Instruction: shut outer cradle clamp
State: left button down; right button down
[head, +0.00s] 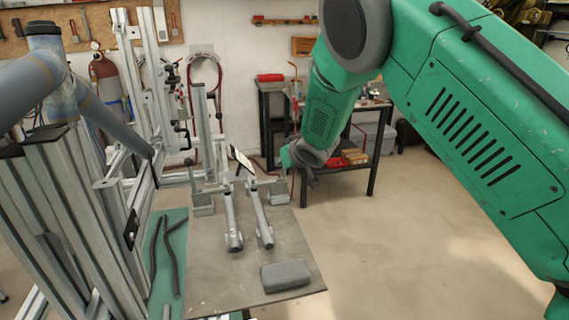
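The frame jig (133,110) of aluminium profiles stands at the left of the head view. It carries black-handled clamp parts (181,130) near its middle; I cannot tell which is the outer cradle clamp, or whether it is open or shut. Two grey tubes (231,218) (259,215) lie side by side, running from low metal blocks toward me. My green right arm comes in from the right, and its dark gripper (311,172) hangs right of the tubes, apart from them. Its fingers are too small and shaded to tell open from shut. My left gripper is not seen.
A grey mat (215,285) under the tubes bears a grey block (285,276). Dark rods (168,255) lie on a green strip at its left. A worn blue-grey tube (30,85) crosses the near left. A black workbench (335,118) stands behind; the floor at right is clear.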

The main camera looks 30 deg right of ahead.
jog(key=shift+a+r, duration=0.15)
jog(key=c, duration=1.9)
grip_release()
jog(key=shift+c, duration=0.2)
jog(key=o, duration=0.3)
jog(key=shift+s+a+r, duration=0.2)
jog(key=shift+s+r, duration=0.05)
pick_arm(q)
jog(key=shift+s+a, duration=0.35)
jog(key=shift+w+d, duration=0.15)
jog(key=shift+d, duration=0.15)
pick_arm(e)
jog(key=v, duration=1.1)
jog(key=shift+s+r, duration=0.15)
jog(key=shift+s, duration=0.2)
jog(key=shift+s, duration=0.1)
